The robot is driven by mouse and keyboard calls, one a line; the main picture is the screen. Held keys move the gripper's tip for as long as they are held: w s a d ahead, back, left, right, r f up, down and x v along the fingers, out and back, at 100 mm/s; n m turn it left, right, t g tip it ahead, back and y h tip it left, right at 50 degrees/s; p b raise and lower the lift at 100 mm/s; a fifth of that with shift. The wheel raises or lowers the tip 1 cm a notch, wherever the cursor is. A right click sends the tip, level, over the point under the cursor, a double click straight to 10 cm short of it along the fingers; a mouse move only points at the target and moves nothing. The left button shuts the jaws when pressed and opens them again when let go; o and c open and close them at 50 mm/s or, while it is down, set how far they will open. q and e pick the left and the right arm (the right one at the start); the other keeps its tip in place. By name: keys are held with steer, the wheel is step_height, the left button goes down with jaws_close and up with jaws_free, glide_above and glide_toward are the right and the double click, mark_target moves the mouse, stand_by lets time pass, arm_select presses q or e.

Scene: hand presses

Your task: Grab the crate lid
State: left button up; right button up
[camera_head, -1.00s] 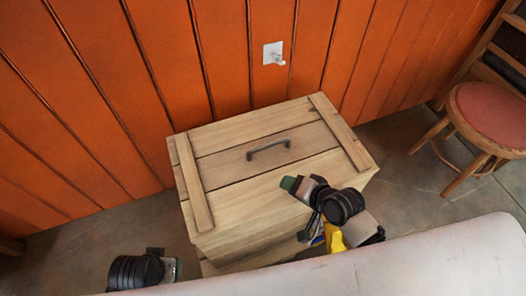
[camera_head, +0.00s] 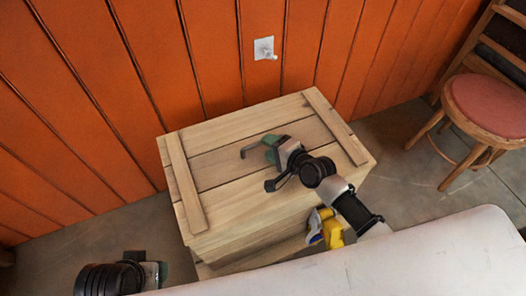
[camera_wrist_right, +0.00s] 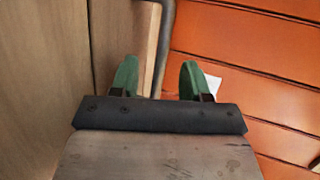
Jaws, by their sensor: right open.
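The wooden crate lid (camera_head: 225,135) lies flat on the crate (camera_head: 235,250), with two cross battens and a dark metal handle (camera_head: 246,151) in its middle. My right gripper (camera_head: 270,147) is over the lid at the handle, hiding the handle's right part. In the right wrist view its green fingers (camera_wrist_right: 156,80) are open, with the dark handle bar (camera_wrist_right: 163,45) between them, nearer the left finger. I cannot tell whether either finger touches it. My left gripper (camera_head: 160,273) is low at the left, away from the crate; its fingers are not clear.
An orange plank wall (camera_head: 110,90) with a white fixture (camera_head: 264,49) stands close behind the crate. A chair with a red seat (camera_head: 487,104) stands at the right. A yellow and blue thing (camera_head: 328,228) is by the crate's front. Grey floor is clear right of the crate.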

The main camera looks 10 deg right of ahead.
mark_target(263, 146)
steer(key=b+x, duration=0.1)
steer(key=x, duration=0.3)
steer(key=shift+w+d, duration=0.15)
jaws_close()
steer(key=shift+f, duration=0.1)
stand_by(1.0)
steer(key=shift+r, duration=0.25)
